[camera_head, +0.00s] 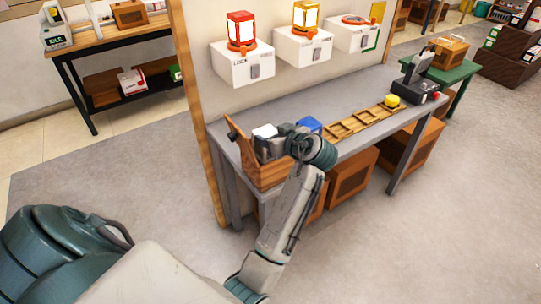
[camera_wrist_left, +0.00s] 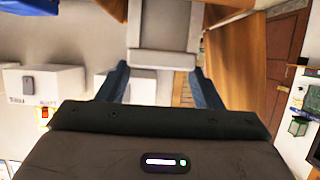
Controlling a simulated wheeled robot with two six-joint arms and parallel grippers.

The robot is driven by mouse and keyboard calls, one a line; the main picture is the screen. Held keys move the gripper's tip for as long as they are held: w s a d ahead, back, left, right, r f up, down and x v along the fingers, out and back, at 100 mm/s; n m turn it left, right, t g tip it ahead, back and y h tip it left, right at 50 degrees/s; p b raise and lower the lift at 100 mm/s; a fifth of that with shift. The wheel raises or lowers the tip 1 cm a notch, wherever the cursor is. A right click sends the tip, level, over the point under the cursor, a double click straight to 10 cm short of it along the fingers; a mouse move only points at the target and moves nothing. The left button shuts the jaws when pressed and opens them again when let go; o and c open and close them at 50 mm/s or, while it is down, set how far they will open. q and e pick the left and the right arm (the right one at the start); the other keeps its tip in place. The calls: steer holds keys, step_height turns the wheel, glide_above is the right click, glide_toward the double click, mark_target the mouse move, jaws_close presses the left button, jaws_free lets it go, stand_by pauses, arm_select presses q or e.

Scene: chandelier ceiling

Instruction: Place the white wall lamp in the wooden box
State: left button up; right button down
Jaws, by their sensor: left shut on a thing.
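The white wall lamp (camera_wrist_left: 165,30) is between the two dark fingers of my left gripper (camera_wrist_left: 160,85) in the left wrist view. In the head view, the left gripper (camera_head: 272,147) is at the wooden box, and a white part of the lamp (camera_head: 264,131) shows there. The wooden box (camera_head: 268,175) stands at the near left end of the grey table. Brown walls of the box (camera_wrist_left: 231,55) show beside the lamp in the wrist view. The gripper and arm hide much of the box inside, so I cannot tell whether the lamp touches its floor. My right gripper is out of view.
The grey table (camera_head: 225,130) carries a blue object (camera_head: 309,124), a long wooden tray (camera_head: 350,124), a yellow object (camera_head: 392,100) and a dark device (camera_head: 418,85). White wall boxes (camera_head: 243,66) hang above it. Wooden crates (camera_head: 350,176) stand underneath. Open floor (camera_head: 440,220) lies at right.

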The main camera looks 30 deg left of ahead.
arm_select(q)
steer(key=shift+f, duration=0.9)
step_height(320, 180, down, 4)
steer(key=shift+r+p, duration=0.1)
steer(key=shift+p, duration=0.4)
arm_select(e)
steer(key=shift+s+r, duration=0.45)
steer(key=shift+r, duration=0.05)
arm_select(q)
steer(key=o, duration=1.2)
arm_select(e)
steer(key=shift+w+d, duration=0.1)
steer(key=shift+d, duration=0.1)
arm_select(q)
steer(key=shift+d, duration=0.1)
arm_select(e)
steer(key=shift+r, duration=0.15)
